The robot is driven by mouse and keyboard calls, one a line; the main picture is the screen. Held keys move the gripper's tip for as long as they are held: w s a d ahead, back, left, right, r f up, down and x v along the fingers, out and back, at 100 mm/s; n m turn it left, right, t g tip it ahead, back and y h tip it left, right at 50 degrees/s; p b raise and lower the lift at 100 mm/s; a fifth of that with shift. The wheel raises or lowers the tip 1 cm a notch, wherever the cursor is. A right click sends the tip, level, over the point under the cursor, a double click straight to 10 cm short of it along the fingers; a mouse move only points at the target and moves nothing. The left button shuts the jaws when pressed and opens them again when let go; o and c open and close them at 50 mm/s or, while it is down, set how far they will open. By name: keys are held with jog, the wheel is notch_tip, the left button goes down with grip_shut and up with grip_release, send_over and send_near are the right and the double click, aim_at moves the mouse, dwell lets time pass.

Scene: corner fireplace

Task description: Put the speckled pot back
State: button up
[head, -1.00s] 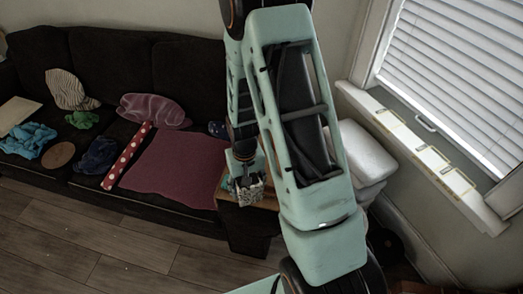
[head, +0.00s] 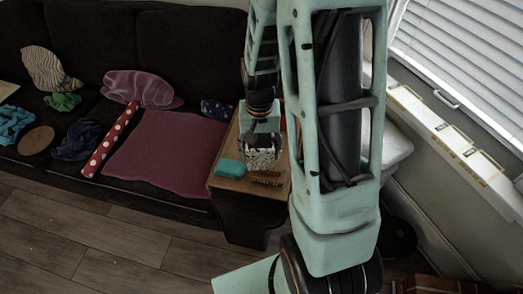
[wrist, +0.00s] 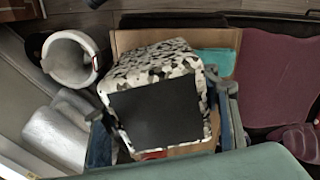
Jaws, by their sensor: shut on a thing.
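The speckled pot (head: 262,160) is black, white and grey, with a dark square top face in the wrist view (wrist: 176,58). My gripper (head: 262,143) is shut on it, with a finger on each side in the wrist view (wrist: 165,108). The pot is upright over the wooden top of the small side table (head: 222,184). I cannot tell whether its base touches the tabletop. My gripper hides part of the pot in the head view.
A teal object (head: 230,168) and a brown comb-like object (head: 266,178) lie on the tabletop close to the pot. A dark sofa (head: 190,50) with cloths and a red dotted roll (head: 110,147) stands left. A windowsill (head: 455,150) is at right.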

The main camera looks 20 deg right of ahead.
aim_at(272, 160)
jog(key=shift+s+d+f+m+b, duration=0.9)
jog(key=shift+f+b, duration=0.1)
jog(key=shift+b, duration=1.7)
jog(key=shift+s+d+m+b, duration=0.35)
jog(key=shift+s+m+b, duration=0.15)
jog(key=shift+b, duration=0.5)
jog(key=w+d+f, duration=0.1)
jog(key=w+f, duration=0.2)
jog(key=w, duration=0.1)
jog(key=w+d+f+b, duration=0.1)
jog(key=w+f, duration=0.2)
jog(key=w, duration=0.1)
jog(key=w+d+f+b, duration=0.1)
jog(key=w+f, duration=0.2)
jog(key=w, duration=0.2)
jog(key=shift+d+f, duration=0.25)
jog(key=shift+d, duration=0.05)
jog(key=shift+w+f, duration=0.2)
jog(key=shift+f, duration=0.05)
jog(key=shift+f+b, duration=0.4)
jog(key=shift+f, duration=1.1)
